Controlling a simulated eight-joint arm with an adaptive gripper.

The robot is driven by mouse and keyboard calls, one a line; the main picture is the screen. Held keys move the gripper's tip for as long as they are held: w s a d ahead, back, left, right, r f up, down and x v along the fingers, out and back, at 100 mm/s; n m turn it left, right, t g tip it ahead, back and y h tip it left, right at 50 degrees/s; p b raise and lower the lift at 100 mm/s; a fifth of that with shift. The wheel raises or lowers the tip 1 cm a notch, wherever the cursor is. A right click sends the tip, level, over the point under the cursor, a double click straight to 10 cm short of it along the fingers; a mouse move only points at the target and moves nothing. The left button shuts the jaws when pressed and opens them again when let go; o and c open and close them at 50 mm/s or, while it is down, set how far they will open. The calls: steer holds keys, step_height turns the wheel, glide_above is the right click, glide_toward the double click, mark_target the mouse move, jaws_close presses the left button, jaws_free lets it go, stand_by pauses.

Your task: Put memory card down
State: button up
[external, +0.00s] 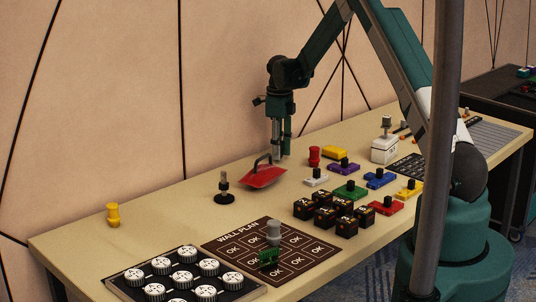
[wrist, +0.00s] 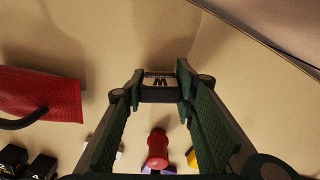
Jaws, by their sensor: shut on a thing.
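The memory card seems to be the small dark piece with a white lettered label (wrist: 160,81) in the wrist view. It sits between the fingertips of my gripper (wrist: 160,92), which is shut on it. In the external view my gripper (external: 279,150) points down over the back part of the table, just behind the red block with a black handle (external: 264,177). The card is too small and covered there to make out clearly. I cannot tell whether it touches the table.
A black joystick (external: 224,188) stands left. The wall plan board (external: 215,247) and several coloured blocks lie in front.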

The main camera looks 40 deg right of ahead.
steer(key=shift+f, duration=0.3)
steer(key=o, duration=0.8)
steer(key=shift+r, duration=0.2)
step_height(320, 180, up, 12)
steer(key=shift+p, duration=0.7)
stand_by(0.3)
